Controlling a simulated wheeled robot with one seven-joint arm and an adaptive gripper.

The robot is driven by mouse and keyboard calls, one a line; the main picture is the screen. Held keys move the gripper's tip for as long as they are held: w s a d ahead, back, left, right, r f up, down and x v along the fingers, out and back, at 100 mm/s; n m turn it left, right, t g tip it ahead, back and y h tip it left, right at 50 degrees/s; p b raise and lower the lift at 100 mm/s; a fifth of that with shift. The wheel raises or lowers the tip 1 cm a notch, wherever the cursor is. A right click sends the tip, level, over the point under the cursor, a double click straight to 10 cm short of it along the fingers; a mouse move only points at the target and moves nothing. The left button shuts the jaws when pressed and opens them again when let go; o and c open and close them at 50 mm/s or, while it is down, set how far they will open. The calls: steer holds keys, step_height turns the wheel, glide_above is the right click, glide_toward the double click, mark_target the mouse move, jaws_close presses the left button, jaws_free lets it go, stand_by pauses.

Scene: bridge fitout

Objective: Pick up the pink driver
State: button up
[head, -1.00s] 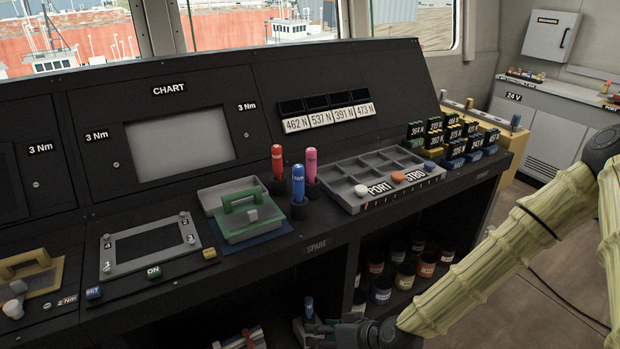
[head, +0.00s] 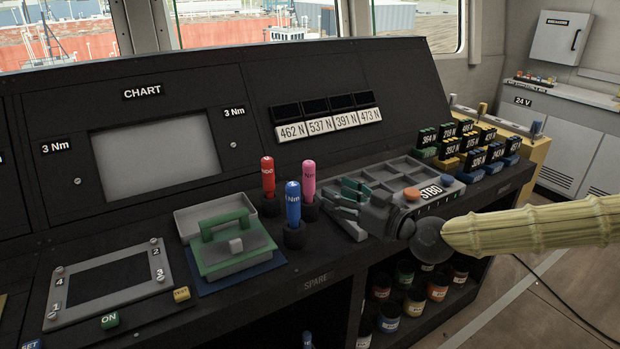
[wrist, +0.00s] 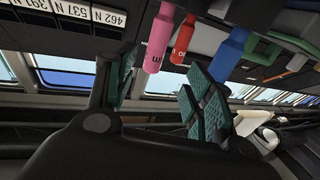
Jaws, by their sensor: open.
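The pink driver (head: 309,180) stands upright in a dark holder on the console desk, between the red and blue drivers and the parts tray. My gripper (head: 343,196) is just right of it in the head view, its green-padded fingers pointing left at the driver. The gripper is open and empty. In the wrist view, which is turned over, the pink driver (wrist: 160,38) shows ahead, between the lines of the two spread fingers (wrist: 163,88). It looks apart from both pads; the exact gap is hard to tell.
The red driver (head: 267,180) and blue driver (head: 293,205) stand close beside the pink one. A green-handled box (head: 235,262) is to the left. The grey compartment tray (head: 384,168) lies behind my gripper. Several weight blocks stand at right.

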mark_target(314, 178)
steer(key=shift+w+d+p+x, duration=0.15)
steer(key=shift+x, duration=2.65)
steer(key=shift+w+d+p+x, duration=0.1)
steer(key=shift+w+p+x, duration=0.05)
steer(key=shift+x, duration=2.65)
steer(key=shift+f, duration=0.1)
jaws_close()
